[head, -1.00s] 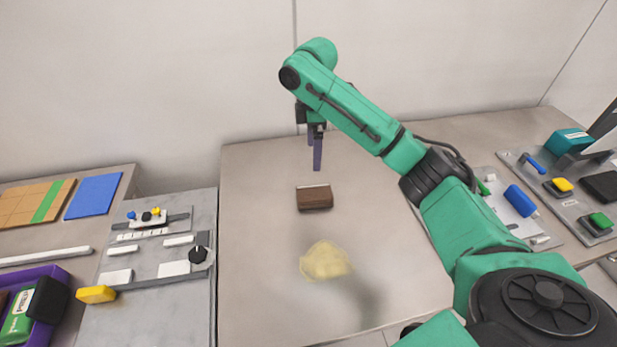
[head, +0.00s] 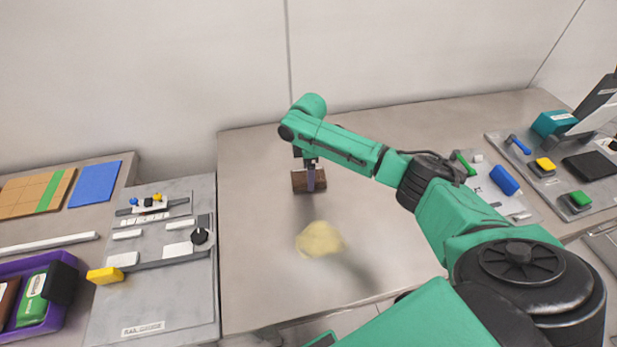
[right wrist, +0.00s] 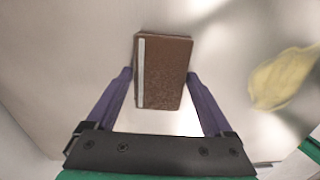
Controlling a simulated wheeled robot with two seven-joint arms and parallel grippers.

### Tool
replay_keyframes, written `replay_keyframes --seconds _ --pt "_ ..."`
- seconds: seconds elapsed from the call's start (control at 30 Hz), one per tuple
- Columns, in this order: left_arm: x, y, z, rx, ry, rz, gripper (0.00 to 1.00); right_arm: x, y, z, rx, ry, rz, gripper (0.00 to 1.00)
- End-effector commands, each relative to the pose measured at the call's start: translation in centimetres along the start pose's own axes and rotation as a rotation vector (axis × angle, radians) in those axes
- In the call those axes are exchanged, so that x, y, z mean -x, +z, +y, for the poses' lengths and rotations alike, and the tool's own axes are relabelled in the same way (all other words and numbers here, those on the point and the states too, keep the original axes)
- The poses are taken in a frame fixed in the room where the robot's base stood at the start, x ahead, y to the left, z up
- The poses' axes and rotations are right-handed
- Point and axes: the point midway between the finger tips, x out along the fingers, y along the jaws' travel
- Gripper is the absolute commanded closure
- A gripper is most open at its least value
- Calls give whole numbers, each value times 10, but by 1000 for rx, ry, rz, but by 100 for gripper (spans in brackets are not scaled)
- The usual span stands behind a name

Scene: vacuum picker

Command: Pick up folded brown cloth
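The folded brown cloth (head: 299,181) lies on the middle table, below my right gripper (head: 310,188). In the right wrist view the brown cloth (right wrist: 163,72) is a flat rectangle with a pale strip along its left edge. My right gripper (right wrist: 160,78) is open there, with one purple finger on each side of the cloth's near part. The fingers look apart from the cloth, and their height above the table is hard to tell. My left gripper is not in view.
A pale yellow crumpled patch (head: 320,239) lies on the table in front of the cloth; it also shows in the right wrist view (right wrist: 284,77). A grey fixture panel (head: 150,300) stands left, a purple bin (head: 70,323) beyond it. Boards with switches (head: 560,180) lie right.

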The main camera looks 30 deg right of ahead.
Motion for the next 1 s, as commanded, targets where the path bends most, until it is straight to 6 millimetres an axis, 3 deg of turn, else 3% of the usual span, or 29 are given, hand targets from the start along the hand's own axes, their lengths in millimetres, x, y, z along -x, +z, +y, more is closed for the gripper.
replay_keyframes --seconds 0.03,0.1,0.13,0.4,0.57,0.73,0.93,1.0 --pt "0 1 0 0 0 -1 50 0 0 0 0 0 0 38" --pt "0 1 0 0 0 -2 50 0 0 0 0 0 0 65" --pt "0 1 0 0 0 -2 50 0 0 0 0 0 0 70" --pt "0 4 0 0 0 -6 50 3 0 0 0 1 1 70" --pt "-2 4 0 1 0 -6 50 19 0 1 0 3 1 70" --pt "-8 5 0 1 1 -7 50 65 -1 2 1 7 4 70" --pt "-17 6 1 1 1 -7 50 142 -1 1 0 6 5 70" --pt "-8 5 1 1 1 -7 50 169 0 1 0 6 2 70"
